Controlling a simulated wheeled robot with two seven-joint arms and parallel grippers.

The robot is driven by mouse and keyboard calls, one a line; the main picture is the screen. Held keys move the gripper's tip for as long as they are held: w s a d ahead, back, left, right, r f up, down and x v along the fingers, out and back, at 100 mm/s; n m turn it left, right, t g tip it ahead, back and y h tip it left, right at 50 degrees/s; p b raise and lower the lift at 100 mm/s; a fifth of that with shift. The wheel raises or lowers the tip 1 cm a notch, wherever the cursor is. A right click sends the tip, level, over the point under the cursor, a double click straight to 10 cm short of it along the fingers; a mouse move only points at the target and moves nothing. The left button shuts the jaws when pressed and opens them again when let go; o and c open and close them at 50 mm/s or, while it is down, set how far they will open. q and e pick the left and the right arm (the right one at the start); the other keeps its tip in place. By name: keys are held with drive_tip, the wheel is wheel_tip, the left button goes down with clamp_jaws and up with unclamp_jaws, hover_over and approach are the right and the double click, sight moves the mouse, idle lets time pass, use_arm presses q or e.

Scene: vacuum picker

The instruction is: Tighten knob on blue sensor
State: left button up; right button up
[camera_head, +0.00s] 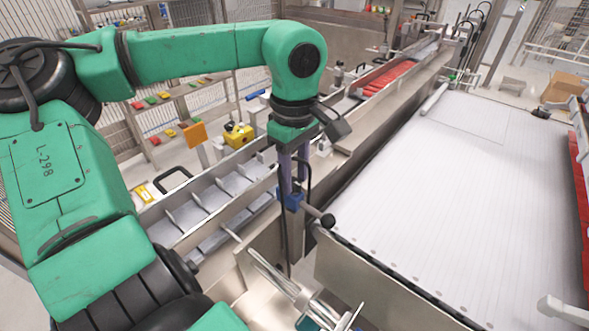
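A small blue sensor (292,201) sits low on the purple-grey tool hanging from the end of the green picker arm (200,53). A round black knob (328,220) sticks out to the right of the sensor on a short stem. How tight the knob is cannot be seen. My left gripper (345,317) seems to be the metal part at the bottom edge, below the sensor and apart from the knob. It is mostly cut off, so its opening cannot be made out. My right gripper is not in view.
The bulky green arm fills the left side. A metal trough with dividers (205,208) runs behind the tool. A wide white conveyor (455,190) lies to the right, bordered by a steel wall (385,285). A yellow box (238,134) stands behind the trough.

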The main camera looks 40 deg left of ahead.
sight(294, 182)
use_arm(q)
drive_tip(key=o, duration=0.3)
drive_tip(key=shift+r, duration=0.1)
wheel_tip(294, 182, up, 14)
drive_tip(key=shift+r, duration=0.25)
